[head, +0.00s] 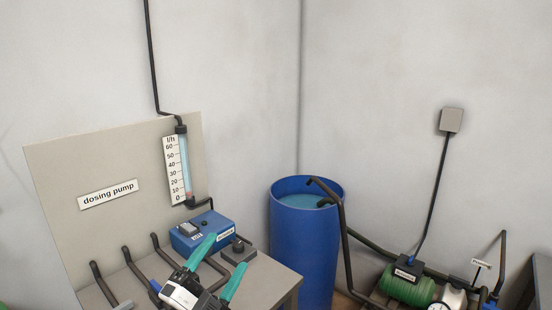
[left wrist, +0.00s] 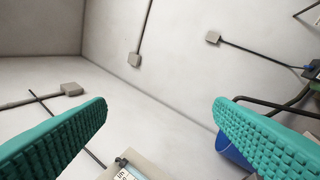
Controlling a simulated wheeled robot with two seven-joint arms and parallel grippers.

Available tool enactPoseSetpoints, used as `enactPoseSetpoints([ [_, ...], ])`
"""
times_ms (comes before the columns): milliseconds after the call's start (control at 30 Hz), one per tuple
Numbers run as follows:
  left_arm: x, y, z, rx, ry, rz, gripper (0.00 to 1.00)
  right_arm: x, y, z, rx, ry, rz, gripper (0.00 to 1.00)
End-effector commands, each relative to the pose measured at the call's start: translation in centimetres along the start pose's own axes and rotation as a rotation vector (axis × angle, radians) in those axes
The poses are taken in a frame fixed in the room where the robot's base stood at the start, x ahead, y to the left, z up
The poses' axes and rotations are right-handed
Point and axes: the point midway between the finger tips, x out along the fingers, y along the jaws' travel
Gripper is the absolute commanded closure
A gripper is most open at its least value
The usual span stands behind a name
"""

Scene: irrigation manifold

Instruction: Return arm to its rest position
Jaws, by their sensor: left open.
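My left gripper (head: 217,266) is at the bottom of the head view, in front of the blue dosing pump box (head: 202,231). Its two teal fingers are spread apart with nothing between them. In the left wrist view the open fingers (left wrist: 160,135) frame the bare wall and the top of the flow gauge (left wrist: 128,170). Whether the gripper touches the table cannot be told. My right gripper is in neither view.
A grey table (head: 262,285) carries the pump box, black pipes and an upright panel (head: 110,155) with a flow gauge (head: 178,168). A blue barrel (head: 300,245) of liquid stands right of it. A green pump (head: 405,287) with pipes sits at lower right.

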Motion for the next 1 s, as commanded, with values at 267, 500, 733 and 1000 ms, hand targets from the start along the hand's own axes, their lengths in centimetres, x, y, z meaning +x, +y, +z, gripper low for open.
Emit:
enactPoseSetpoints([
  [267,-15.4,-8.6,-9.4,-0.560,0.870,-0.198,0.24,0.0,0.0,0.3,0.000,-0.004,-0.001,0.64],
  [500,-27.2,-13.6,-8.4,-0.797,1.313,-0.405,0.24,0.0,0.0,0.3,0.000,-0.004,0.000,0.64],
  [733,-34.6,-15.4,-5.3,-0.922,1.568,-0.561,0.24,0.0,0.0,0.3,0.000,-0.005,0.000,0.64],
  [1000,-39.0,-19.9,-5.5,-0.971,1.698,-0.657,0.24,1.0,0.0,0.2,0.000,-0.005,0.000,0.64],
])
